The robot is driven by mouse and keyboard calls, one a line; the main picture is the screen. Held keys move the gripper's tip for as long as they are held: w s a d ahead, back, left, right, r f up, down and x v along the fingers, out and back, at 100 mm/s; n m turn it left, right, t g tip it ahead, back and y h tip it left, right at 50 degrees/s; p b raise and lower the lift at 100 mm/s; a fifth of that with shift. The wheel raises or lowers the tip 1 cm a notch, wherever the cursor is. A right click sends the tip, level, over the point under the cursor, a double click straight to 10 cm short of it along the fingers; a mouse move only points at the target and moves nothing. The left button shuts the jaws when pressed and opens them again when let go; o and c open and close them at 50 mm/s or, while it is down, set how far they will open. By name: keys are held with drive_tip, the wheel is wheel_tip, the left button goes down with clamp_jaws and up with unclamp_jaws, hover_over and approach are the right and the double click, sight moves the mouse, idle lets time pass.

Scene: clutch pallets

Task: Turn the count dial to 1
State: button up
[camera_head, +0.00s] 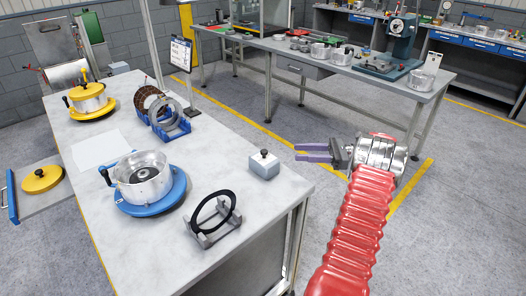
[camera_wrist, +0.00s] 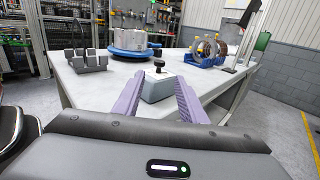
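A small pale grey box (camera_head: 264,168) with a black knob (camera_head: 264,153) on top sits near the right edge of the workbench; it looks like the count dial. In the wrist view the box (camera_wrist: 158,90) and its knob (camera_wrist: 159,65) appear centred between my fingers. The knob's markings and setting are too small to read. My gripper (camera_head: 297,152) has two purple fingers, parted and empty. It is right of the box, beyond the bench edge, pointing toward it. In the wrist view my gripper (camera_wrist: 161,76) is open and apart from the knob.
The workbench (camera_head: 240,235) also holds a black ring on a grey stand (camera_head: 212,220), a metal housing on a blue round base (camera_head: 150,190), blue racks with discs (camera_head: 165,120) and a yellow-based pot (camera_head: 90,100). Open floor lies right of the bench.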

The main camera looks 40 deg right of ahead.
sight(264, 150)
drive_tip(key=shift+w+a, duration=0.1)
drive_tip(key=shift+a, duration=0.05)
drive_tip(key=x, duration=1.3)
drive_tip(key=shift+w+a, duration=0.2)
drive_tip(key=shift+w, duration=0.05)
drive_tip(key=shift+c, duration=0.2)
clamp_jaws()
